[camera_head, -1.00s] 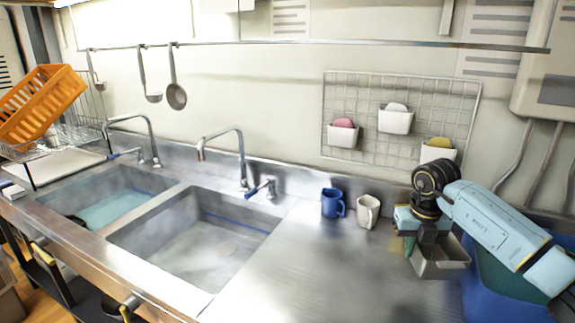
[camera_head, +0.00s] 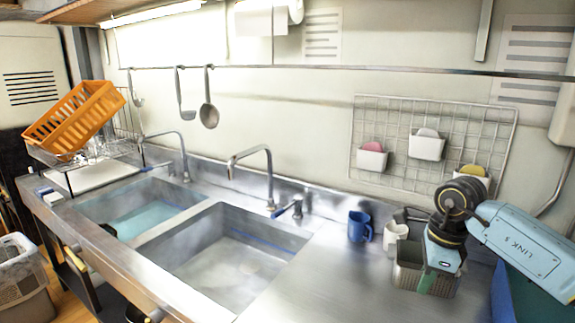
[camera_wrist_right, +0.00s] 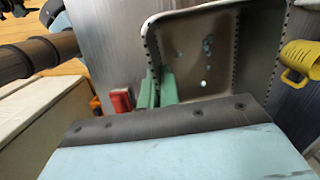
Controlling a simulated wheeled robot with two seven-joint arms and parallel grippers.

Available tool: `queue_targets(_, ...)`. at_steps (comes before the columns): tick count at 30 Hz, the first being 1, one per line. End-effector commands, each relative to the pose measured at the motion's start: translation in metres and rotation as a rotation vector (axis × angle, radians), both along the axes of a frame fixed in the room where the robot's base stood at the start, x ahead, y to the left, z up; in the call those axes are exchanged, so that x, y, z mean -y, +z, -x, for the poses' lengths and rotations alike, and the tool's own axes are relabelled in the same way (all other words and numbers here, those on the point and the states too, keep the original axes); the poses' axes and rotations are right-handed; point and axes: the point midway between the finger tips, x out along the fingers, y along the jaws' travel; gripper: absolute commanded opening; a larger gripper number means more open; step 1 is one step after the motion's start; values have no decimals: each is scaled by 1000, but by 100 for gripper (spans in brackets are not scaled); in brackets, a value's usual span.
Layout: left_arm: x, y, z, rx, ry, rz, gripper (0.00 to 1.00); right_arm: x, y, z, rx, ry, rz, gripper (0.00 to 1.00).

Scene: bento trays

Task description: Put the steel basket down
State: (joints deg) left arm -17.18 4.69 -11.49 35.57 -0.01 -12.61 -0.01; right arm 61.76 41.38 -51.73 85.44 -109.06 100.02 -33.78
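The steel basket (camera_head: 407,277) is a grey open box at the right end of the steel counter, in front of the cream mug (camera_head: 393,236). It looks about level; I cannot tell whether its base touches the counter. My right gripper (camera_head: 427,282) comes down at its near right side. In the right wrist view the basket (camera_wrist_right: 203,58) is seen from above, empty, with small holes. The green fingers (camera_wrist_right: 158,90) straddle its left wall and look shut on it. My left gripper is not in view.
A blue mug (camera_head: 360,227) stands left of the cream mug. A yellow mug (camera_wrist_right: 299,62) is beside the basket in the wrist view, and a red object (camera_wrist_right: 120,100) lies on its other side. The counter (camera_head: 325,285) left of the basket is clear, up to the sink (camera_head: 225,262).

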Motion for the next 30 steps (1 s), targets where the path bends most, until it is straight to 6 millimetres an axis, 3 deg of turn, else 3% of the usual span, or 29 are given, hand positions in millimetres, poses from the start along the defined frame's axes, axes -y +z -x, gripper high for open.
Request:
queue_targets(21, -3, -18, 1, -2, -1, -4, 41, -65, -33, 79, 1, 1660, -1, 0)
queue_targets(25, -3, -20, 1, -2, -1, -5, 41, -69, -36, 89, 0, 1838, 0, 0)
queue_targets(30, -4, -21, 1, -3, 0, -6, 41, -72, -37, 95, 1, 1941, -1, 0)
